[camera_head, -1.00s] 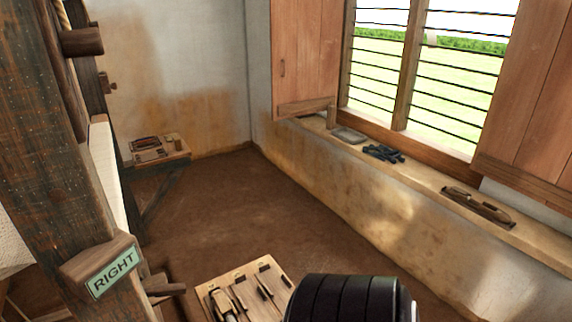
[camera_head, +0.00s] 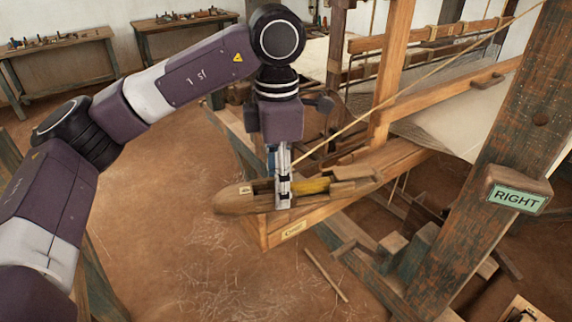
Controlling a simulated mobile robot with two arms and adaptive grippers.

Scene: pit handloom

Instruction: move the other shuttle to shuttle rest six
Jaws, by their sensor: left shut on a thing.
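A long wooden shuttle (camera_head: 236,199) with a pointed left tip and a yellow bobbin (camera_head: 312,186) lies at the near end of the loom's wooden beam (camera_head: 262,232). My left gripper (camera_head: 284,196) points straight down and is shut on the shuttle around its middle. The gripper hides part of the shuttle. The shuttle's right end is near a wooden block on the beam; I cannot tell whether it is lifted clear of the beam. Shuttle rest six cannot be made out. My right gripper is not in view.
The loom frame fills the right, with a thick post (camera_head: 500,150) carrying a RIGHT sign (camera_head: 516,198). Part of a light wooden board (camera_head: 524,308) shows at the bottom right corner. Two benches (camera_head: 62,62) with small tools stand at the back left. The floor left of the loom is open.

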